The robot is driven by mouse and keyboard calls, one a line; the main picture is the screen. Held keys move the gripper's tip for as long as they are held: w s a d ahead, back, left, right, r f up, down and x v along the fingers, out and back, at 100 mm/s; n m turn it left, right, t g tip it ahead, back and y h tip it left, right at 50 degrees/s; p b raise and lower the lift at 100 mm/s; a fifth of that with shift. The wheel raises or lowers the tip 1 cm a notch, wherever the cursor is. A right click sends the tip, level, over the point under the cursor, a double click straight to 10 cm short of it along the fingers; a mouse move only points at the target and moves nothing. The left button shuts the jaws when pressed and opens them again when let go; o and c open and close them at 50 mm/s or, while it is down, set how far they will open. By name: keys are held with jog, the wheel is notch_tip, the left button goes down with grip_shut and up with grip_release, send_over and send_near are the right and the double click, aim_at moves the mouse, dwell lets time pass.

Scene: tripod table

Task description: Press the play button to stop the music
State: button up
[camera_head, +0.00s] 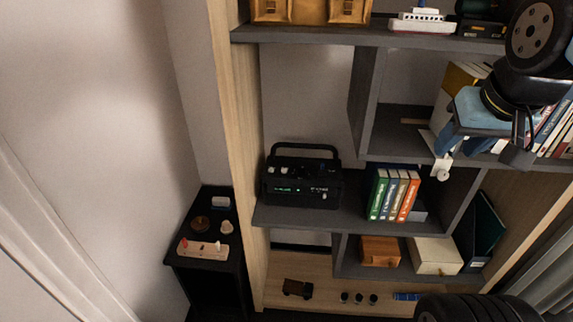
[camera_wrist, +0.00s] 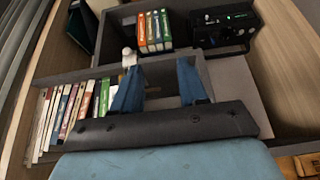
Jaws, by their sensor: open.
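A black radio (camera_head: 302,182) with a carry handle stands on the middle shelf in the head view, left of the upright books. Small pale knobs or buttons and a green-lit display show on it, but I cannot tell which is the play button. The radio also shows at the top right of the wrist view (camera_wrist: 226,27). My gripper (camera_head: 446,146) is at the right of the head view, up and to the right of the radio and well apart from it. Its two blue fingers (camera_wrist: 157,88) are open, with nothing held between them.
Upright books (camera_head: 394,194) stand right of the radio. A vertical divider (camera_head: 365,95) and upper shelf (camera_head: 340,36) lie between levels. A small white object (camera_head: 442,172) is by my gripper. A dark side table (camera_head: 205,266) stands left.

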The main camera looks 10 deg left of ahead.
grip_shut()
dwell(1.5)
